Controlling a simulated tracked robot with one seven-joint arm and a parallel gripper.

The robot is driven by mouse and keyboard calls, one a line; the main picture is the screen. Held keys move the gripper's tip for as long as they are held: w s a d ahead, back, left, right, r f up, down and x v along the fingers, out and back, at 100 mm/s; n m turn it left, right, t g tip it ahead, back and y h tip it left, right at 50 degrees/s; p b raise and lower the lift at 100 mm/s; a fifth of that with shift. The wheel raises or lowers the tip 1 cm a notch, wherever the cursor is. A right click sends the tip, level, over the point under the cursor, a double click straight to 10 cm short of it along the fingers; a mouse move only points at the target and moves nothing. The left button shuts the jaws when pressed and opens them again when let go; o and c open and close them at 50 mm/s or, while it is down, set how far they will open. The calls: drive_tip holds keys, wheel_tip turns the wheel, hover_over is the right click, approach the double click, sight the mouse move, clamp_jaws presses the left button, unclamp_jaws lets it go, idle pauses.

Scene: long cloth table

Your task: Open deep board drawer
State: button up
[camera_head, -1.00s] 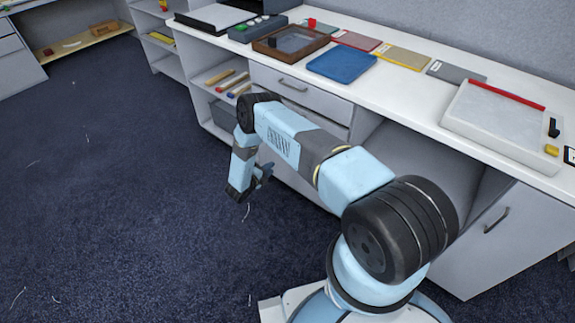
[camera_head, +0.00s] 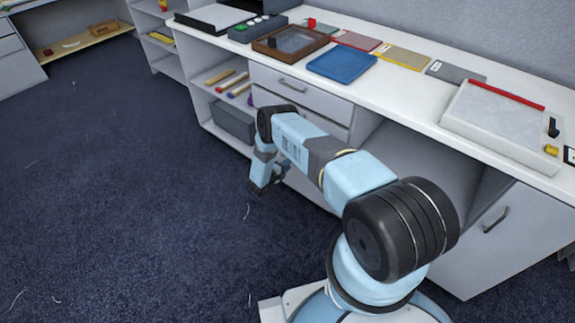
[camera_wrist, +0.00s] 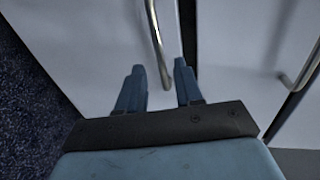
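The white drawer unit stands under the table, with a top drawer (camera_head: 318,97) and its metal handle (camera_head: 293,85). A second drawer front (camera_head: 335,128) shows partly below it. The lower, deeper front is largely hidden behind my arm. My gripper (camera_head: 284,173) is low in front of the unit. In the wrist view my gripper (camera_wrist: 159,68) has its two blue fingers apart, with nothing clasped. A curved metal handle (camera_wrist: 155,35) on a pale front (camera_wrist: 95,45) reaches down toward the gap between the fingers. I cannot tell whether they touch.
Another handle (camera_wrist: 303,68) sits on a pale front to the right, past a dark seam. Open shelves with a grey bin (camera_head: 232,122) are left of the drawers. A blue tray (camera_head: 341,64) lies on the tabletop.

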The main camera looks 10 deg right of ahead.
drive_tip(key=shift+x, duration=1.2)
drive_tip(key=c, duration=0.6)
clamp_jaws()
drive_tip(key=shift+s+a, duration=0.1)
